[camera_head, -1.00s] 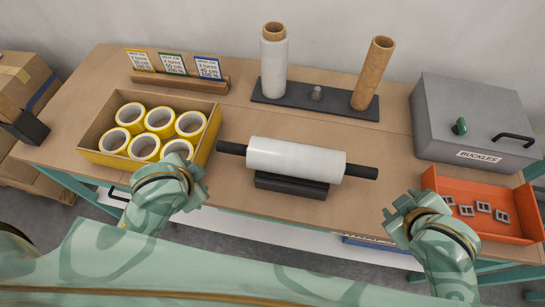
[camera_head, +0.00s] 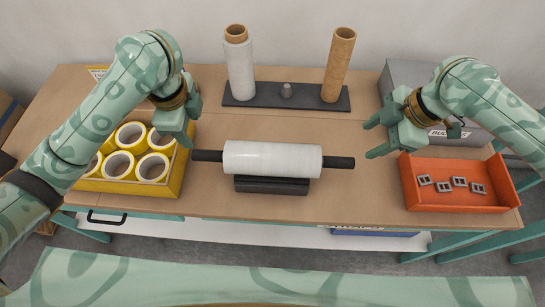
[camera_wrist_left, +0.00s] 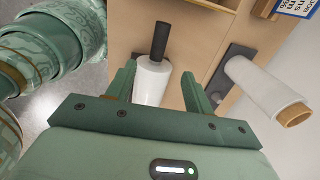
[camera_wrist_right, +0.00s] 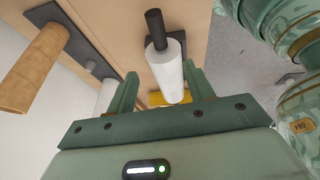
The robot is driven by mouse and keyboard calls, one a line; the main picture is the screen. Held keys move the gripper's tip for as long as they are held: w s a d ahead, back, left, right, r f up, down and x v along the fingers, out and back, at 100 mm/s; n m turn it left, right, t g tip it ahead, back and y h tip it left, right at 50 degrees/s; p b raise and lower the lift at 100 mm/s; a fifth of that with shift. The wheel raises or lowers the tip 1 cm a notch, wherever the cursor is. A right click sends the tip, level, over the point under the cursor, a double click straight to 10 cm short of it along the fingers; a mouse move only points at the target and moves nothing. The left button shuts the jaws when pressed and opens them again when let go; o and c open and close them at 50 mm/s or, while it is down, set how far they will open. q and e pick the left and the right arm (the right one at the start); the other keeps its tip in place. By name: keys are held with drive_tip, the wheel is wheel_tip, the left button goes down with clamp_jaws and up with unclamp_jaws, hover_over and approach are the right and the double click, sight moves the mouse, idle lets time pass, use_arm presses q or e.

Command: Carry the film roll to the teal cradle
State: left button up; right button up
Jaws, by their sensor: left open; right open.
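The white film roll (camera_head: 272,159) lies level on a dark rod with a black handle at each end, above a dark block-like stand (camera_head: 272,185). My left gripper (camera_head: 188,128) is open and empty, near the left handle beside the tape box. My right gripper (camera_head: 372,138) is open and empty, to the right of the right handle. In the left wrist view the roll (camera_wrist_left: 151,82) appears between the open fingers, apart from them. The right wrist view also shows the roll (camera_wrist_right: 168,77) between the open fingers. I cannot make out a teal cradle.
A box of yellow tape rolls (camera_head: 172,178) stands at left. A dark base (camera_head: 288,103) at the back carries a white-wrapped roll (camera_head: 240,70) and a bare brown tube (camera_head: 339,65). An orange tray (camera_head: 460,200) with buckles and a grey box (camera_head: 400,76) are at right.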

sight(205, 153)
use_arm(q)
drive_tip(key=shift+f, duration=0.1)
use_arm(e)
drive_tip(key=shift+f, duration=0.1)
use_arm(q)
drive_tip(key=f, duration=0.5)
drive_tip(key=w+f, duration=0.1)
drive_tip(key=f, duration=0.4)
drive_tip(key=w+f, duration=0.1)
drive_tip(key=f, duration=0.5)
drive_tip(key=shift+w, duration=0.1)
use_arm(e)
drive_tip(key=x, duration=1.6)
drive_tip(key=shift+f, duration=0.1)
use_arm(q)
drive_tip(key=shift+c, duration=0.2)
use_arm(e)
drive_tip(key=shift+c, duration=0.2)
use_arm(q)
clamp_jaws()
use_arm(e)
clamp_jaws()
use_arm(q)
drive_tip(key=shift+r, duration=0.1)
use_arm(e)
drive_tip(key=shift+w, duration=0.1)
